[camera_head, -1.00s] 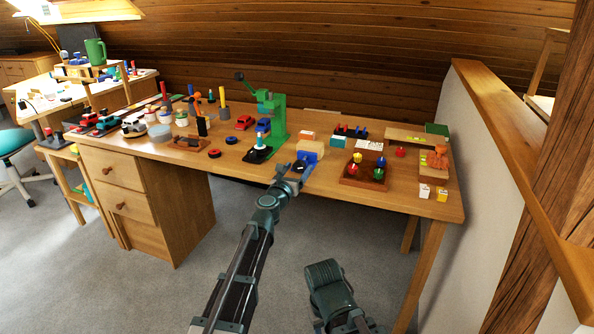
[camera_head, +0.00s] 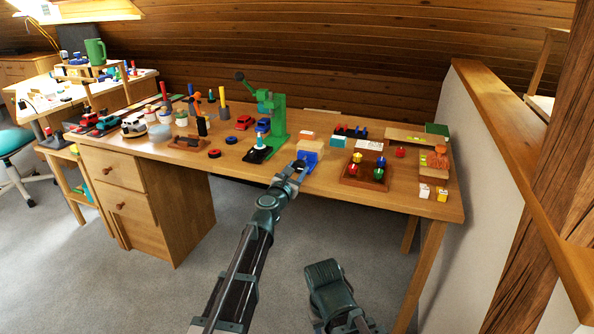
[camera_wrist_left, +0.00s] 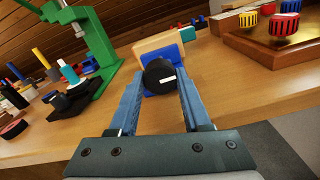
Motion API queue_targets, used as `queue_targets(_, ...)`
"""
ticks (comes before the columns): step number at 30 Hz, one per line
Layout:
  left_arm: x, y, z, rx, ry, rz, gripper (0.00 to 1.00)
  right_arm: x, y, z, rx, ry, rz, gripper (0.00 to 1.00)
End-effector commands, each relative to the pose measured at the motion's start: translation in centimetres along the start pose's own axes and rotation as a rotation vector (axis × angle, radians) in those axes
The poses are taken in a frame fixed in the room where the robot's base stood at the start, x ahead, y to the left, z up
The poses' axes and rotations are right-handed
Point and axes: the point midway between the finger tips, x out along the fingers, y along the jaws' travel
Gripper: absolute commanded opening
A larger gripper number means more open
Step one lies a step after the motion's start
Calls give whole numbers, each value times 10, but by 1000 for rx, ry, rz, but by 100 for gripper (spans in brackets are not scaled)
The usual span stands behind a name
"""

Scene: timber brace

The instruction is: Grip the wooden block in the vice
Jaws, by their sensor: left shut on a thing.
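The blue vice (camera_head: 309,158) stands near the front edge of the workbench, and it also shows in the left wrist view (camera_wrist_left: 153,67). The pale wooden block (camera_head: 311,145) sits in its jaws; in the left wrist view the block (camera_wrist_left: 152,45) shows behind the knob. The vice's round black knob (camera_wrist_left: 159,76) with a white mark faces me. My left gripper (camera_head: 298,166) is shut on this knob, with one blue finger on each side in the left wrist view (camera_wrist_left: 160,90). Whether the jaws press on the block, I cannot tell. My right gripper is not visible.
A green press (camera_head: 279,118) stands close on the left of the vice. A wooden tray (camera_head: 365,178) with several coloured pieces lies to the right. Open floor lies in front of the bench.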

Motion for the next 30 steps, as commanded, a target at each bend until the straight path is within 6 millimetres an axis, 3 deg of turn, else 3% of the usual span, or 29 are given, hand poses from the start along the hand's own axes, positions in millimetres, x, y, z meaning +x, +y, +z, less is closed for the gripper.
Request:
queue_targets(13, 0, 0, 0, 75, 0, 0, 0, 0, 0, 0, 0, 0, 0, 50)
queue_targets(14, 0, 0, 0, 75, 0, 0, 50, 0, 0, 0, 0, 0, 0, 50)
queue_targets(18, 0, 0, 0, 74, 0, 0, 75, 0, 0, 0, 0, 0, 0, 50)
queue_targets(30, -3, 0, 0, 74, 0, 0, 78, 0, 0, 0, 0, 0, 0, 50)
